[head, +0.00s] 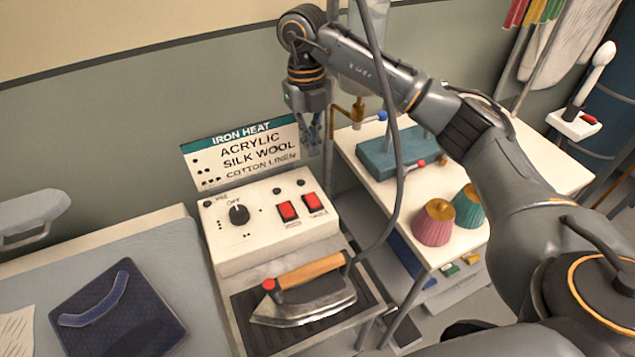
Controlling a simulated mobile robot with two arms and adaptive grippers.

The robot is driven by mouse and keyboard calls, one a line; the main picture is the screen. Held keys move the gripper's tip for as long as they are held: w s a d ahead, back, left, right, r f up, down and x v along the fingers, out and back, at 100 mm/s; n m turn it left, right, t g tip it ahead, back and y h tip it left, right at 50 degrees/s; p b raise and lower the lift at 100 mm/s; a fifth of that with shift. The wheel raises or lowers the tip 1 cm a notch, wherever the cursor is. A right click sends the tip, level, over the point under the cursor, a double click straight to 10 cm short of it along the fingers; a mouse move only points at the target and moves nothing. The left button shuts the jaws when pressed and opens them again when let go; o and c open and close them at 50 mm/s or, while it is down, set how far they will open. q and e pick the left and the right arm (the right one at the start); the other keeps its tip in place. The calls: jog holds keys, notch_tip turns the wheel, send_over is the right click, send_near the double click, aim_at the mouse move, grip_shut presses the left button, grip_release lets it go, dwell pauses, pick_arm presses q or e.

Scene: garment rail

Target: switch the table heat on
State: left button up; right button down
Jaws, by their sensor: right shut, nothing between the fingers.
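A cream control box (268,247) stands behind the iron, with a black rotary knob (239,214) on its left part. Two red rocker switches, a left one (287,211) and a right one (313,202), sit side by side on its right part. Their small labels are too small to read, so I cannot tell which is for the table heat. My right gripper (313,146) is shut and empty, pointing down above and behind the right switch, apart from it, beside the sign's right end. My left gripper is out of view.
An iron (305,296) with a wooden handle rests on a dark tray (250,333) in front of the box; its cord rises past my right arm. An IRON HEAT sign (245,155) stands behind. A white side table (372,170) is at the right.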

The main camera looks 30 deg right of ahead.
aim_at(315, 203)
jog(key=f+p, duration=0.2)
jog(key=f, duration=0.2)
jog(key=s+f+p, duration=0.1)
jog(key=f, duration=0.3)
jog(key=s+f+p, duration=0.1)
jog(key=f+p, duration=0.1)
jog(key=f, duration=0.3)
jog(key=shift+a+p, duration=0.25)
jog(key=shift+p, duration=0.1)
jog(key=shift+f, duration=0.45)
jog(key=shift+w, duration=0.1)
